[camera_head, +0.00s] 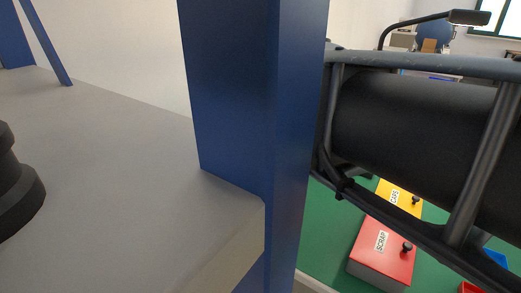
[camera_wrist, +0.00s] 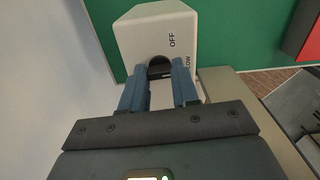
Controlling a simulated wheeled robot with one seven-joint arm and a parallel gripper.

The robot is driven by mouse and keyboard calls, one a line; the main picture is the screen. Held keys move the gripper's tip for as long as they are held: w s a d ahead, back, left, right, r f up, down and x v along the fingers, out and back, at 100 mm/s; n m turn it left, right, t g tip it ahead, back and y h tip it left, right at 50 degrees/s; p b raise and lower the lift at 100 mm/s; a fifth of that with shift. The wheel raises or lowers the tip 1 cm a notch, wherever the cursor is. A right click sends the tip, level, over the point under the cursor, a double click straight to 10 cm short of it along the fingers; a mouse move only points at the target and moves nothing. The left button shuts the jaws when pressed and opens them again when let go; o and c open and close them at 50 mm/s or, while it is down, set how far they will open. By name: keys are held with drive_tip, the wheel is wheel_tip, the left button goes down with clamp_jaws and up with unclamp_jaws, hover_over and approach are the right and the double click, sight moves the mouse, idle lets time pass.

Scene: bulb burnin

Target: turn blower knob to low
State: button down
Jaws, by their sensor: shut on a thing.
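In the wrist view, a pale box (camera_wrist: 150,30) carries the black blower knob (camera_wrist: 158,65) on its near face. The words OFF and LOW are printed to the right of the knob, with LOW partly behind a finger. My gripper (camera_wrist: 160,72) has its two blue fingers on either side of the knob and is shut on it. The fingers hide the knob's sides, and I cannot tell which mark it points to. Neither the knob nor my gripper can be made out in the head view.
A blue post (camera_head: 255,90) rises beside a grey surface (camera_head: 110,150) in the head view. A red SCRAP box (camera_head: 370,262) and a yellow CAPS box (camera_head: 410,206) stand on the green surface (camera_head: 335,225). A large black cylinder in a tubular frame covers much of the right side.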

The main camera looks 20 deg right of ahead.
drive_tip(key=shift+m, duration=0.3)
idle(0.4)
drive_tip(key=c, duration=0.8)
unclamp_jaws()
drive_tip(key=shift+c, duration=0.2)
drive_tip(key=shift+r+b, duration=0.65)
drive_tip(key=shift+r, duration=3.25)
